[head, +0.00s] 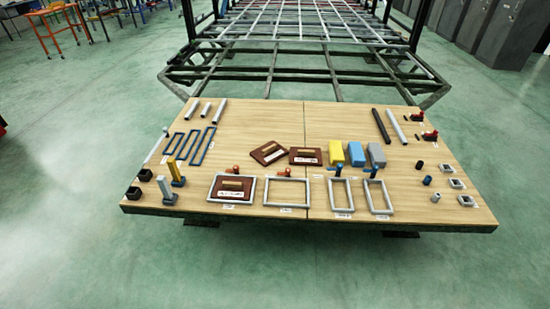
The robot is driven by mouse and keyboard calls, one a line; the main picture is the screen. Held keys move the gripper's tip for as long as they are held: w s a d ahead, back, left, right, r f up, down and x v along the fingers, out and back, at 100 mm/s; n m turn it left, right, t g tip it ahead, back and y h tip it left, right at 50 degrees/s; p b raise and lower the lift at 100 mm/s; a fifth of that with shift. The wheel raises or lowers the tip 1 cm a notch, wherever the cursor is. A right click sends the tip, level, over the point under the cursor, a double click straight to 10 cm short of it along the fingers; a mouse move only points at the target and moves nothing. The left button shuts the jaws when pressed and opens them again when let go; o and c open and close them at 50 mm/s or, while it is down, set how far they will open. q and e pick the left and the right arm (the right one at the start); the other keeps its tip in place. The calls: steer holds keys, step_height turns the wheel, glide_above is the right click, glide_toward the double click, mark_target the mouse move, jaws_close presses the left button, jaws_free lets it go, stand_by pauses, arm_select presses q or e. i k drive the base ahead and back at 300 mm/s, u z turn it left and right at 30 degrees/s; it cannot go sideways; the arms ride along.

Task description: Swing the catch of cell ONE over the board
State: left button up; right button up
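A dark red board (217,191) with a tan handle and a white label lies inside a grey rectangular frame (255,191) at the front left of the table. A catch with an orange-red knob (235,169) stands at this frame's back edge; I cannot tell whether it lies over the board. An empty grey frame (308,193) is to its right, with a similar red-knobbed catch (283,170) behind it. The cell labels are too small to read, so I cannot tell which is ONE. Two more dark red boards (260,157) (294,160) lie behind the frames. Neither gripper is in view.
The wooden table (420,205) also holds two frames with blue-handled catches (340,210), yellow, blue and grey blocks (356,154), blue loop frames (203,155), upright posts (176,172), tubes (396,126) and red clamps (430,135). A metal chassis (275,73) stands behind it.

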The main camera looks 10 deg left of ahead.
mark_target(235, 170)
steer(key=z, duration=0.35)
steer(key=i, duration=1.3)
steer(key=u, duration=0.4)
